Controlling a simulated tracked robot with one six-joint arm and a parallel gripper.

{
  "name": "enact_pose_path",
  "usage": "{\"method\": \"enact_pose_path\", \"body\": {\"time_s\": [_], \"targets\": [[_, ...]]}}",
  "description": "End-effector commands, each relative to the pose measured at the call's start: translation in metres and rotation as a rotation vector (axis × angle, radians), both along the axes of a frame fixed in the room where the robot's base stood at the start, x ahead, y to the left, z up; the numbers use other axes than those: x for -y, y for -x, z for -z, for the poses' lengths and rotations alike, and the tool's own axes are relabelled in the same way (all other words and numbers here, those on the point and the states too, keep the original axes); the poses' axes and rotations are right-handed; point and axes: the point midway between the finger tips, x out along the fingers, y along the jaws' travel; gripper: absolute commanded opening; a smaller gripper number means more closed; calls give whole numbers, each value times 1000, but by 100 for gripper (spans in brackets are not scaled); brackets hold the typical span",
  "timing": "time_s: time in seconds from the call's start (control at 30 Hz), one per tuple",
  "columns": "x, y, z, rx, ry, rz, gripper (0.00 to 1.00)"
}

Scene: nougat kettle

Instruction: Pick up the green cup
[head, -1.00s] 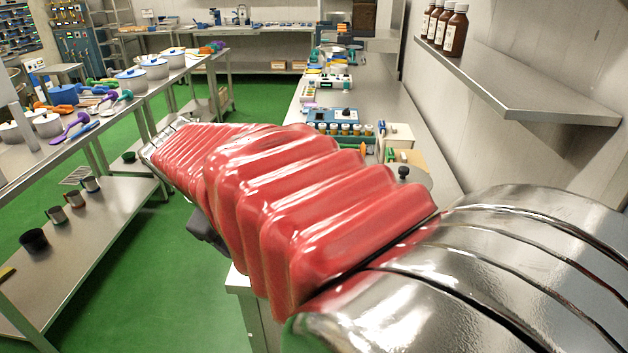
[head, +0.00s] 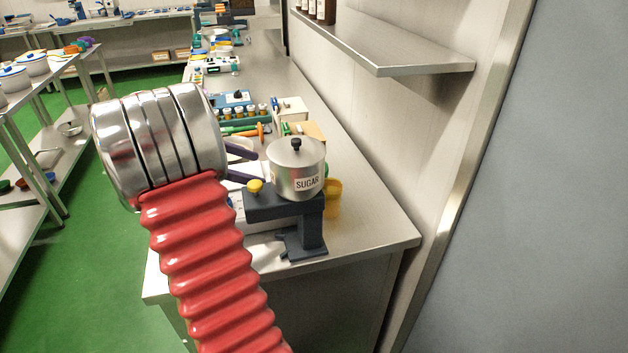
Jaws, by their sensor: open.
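I cannot make out a green cup clearly in the head view. A small green sliver shows beside the yellow cup (head: 334,198), mostly hidden by the sugar pot, and I cannot tell what it is. My gripper (head: 258,167) shows two dark fingers, apart with a gap between them, pointing right toward the metal sugar pot (head: 297,170). The fingers look empty and close to the pot's left side; contact cannot be told. My red and silver arm hides part of the bench behind it.
The sugar pot stands on a dark raised stand (head: 308,235) near the front of the steel bench (head: 375,235). A blue device with several small jars (head: 240,104) lies farther back. A steel shelf (head: 400,55) juts from the right wall. The bench's right front is clear.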

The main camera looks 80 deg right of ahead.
Motion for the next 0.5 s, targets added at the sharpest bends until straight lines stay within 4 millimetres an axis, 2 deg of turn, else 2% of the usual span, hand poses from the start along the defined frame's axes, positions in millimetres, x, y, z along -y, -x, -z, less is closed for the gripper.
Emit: {"method": "enact_pose_path", "body": {"time_s": [0.1, 0.23, 0.33, 0.5], "targets": [[35, 23, 12, -109, -14, 23, 68], [64, 44, 21, -204, -27, 44, 68], [77, 56, 25, -250, -34, 56, 68], [83, 62, 26, -273, -38, 61, 68]]}}
